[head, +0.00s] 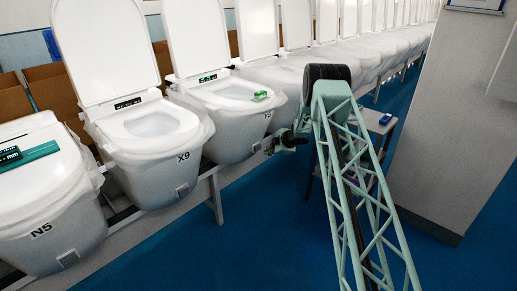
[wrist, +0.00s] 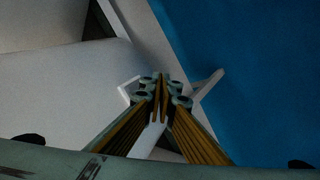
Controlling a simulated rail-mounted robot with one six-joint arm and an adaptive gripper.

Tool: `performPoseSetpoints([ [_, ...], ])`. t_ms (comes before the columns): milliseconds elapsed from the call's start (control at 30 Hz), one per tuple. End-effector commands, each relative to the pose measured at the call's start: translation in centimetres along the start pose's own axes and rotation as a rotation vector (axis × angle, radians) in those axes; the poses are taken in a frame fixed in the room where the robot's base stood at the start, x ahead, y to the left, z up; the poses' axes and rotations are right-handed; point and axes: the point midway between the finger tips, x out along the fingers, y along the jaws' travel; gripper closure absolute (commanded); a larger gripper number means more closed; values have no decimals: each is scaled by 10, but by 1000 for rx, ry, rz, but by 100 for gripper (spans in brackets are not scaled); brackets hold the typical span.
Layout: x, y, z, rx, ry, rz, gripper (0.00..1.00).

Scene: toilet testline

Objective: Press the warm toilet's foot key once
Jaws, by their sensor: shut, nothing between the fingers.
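A toilet labelled X9 (head: 157,165) stands with its lid up. My gripper (head: 269,149) is beside that right-hand toilet's lower front, close to the key; contact cannot be told. In the wrist view my gripper (wrist: 160,90) is shut and empty, with a white toilet surface (wrist: 65,85) to its left. I cannot tell which toilet is the warm one.
Toilet N5 (head: 45,205) stands at far left with a green strip on it. A small green object (head: 261,96) lies on the right-hand toilet's rim. A small table (head: 372,118) and grey wall (head: 430,120) stand right. Blue floor (head: 235,240) is open in front.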

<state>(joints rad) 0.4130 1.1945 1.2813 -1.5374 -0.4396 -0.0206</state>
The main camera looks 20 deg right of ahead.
Motion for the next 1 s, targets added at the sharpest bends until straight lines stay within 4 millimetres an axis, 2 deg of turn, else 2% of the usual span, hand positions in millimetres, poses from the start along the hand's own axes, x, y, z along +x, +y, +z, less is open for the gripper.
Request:
performPoseSetpoints([
  [500,16,13,-13,-1,0,0,100],
  [1000,19,14,-14,0,0,0,100],
])
